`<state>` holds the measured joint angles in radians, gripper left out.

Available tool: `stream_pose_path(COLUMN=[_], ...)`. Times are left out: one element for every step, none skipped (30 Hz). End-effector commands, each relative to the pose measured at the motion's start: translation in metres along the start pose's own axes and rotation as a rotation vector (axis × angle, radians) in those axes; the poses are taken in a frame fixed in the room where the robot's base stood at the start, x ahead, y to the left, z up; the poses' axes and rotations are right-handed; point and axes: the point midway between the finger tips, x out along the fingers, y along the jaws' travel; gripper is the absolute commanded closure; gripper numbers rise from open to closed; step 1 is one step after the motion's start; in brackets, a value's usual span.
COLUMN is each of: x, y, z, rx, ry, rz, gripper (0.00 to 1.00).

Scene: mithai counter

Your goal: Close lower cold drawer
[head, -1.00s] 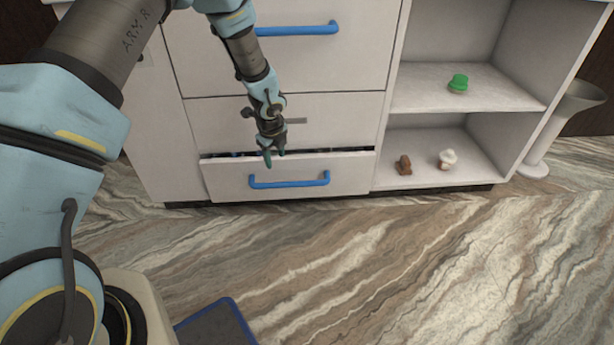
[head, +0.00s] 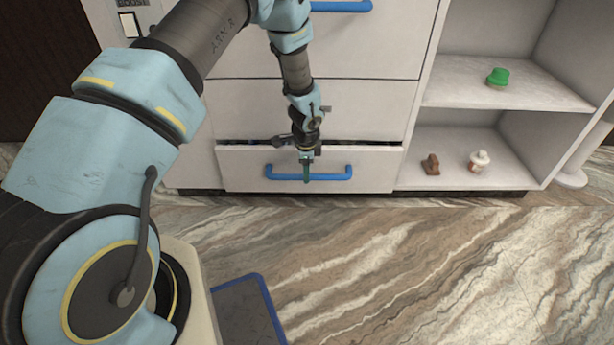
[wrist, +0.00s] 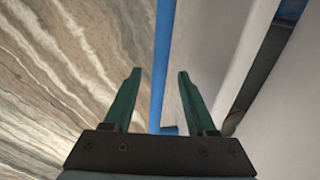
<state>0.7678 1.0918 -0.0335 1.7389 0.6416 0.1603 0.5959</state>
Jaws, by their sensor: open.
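The lower cold drawer (head: 375,170) is the bottom white drawer of the cabinet, with a blue bar handle (head: 335,173). A dark gap along its top edge shows it is slightly open. My gripper (head: 306,172) points down at the middle of the handle, which it partly covers in the head view. In the wrist view my gripper (wrist: 158,85) is open, and the blue handle (wrist: 161,60) runs between its two green fingers. The drawer front (wrist: 205,50) lies to the right of the handle there. I cannot tell whether the fingers touch the handle.
Closed drawers sit above, the top one with a blue handle (head: 340,6). Open shelves at right hold a green-lidded item (head: 498,77), a brown item (head: 431,164) and a white-topped item (head: 479,161). A blue-edged dark mat (head: 245,310) lies on the otherwise clear marbled floor.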

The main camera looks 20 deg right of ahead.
Motion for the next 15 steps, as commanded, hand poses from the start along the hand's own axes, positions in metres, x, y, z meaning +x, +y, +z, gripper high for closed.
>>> stream_pose_path(x=[0.009,0.012,0.015,0.016,0.018,0.019,0.020,0.021,0.021,0.021,0.021,0.021,0.021,0.021,0.021], y=[0.000,0.000,0.000,0.000,0.000,0.000,0.000,0.000,0.000,0.000,0.000,0.000,0.000,0.000,0.000], z=[0.000,0.000,0.000,0.000,0.000,0.000,0.000,0.000,0.000,0.000,0.000,0.000,0.000,0.000,0.000], rx=[0.000,0.000,0.000,0.001,0.001,0.001,0.001,0.001,0.001,0.001,0.001,0.001,0.001,0.001,0.001], ry=[0.000,0.000,0.000,0.001,0.001,0.001,0.001,0.001,0.001,0.001,0.001,0.001,0.001,0.001,0.001], rz=[0.000,0.000,0.000,0.000,0.000,0.000,-0.001,-0.001,-0.001,-0.001,-0.001,-0.001,-0.001,-0.001,-0.001], gripper=[0.43,0.43,0.43,0.43,0.43,0.43,0.43,0.43,0.43,0.43,0.43,0.43,0.43,0.43,0.43])
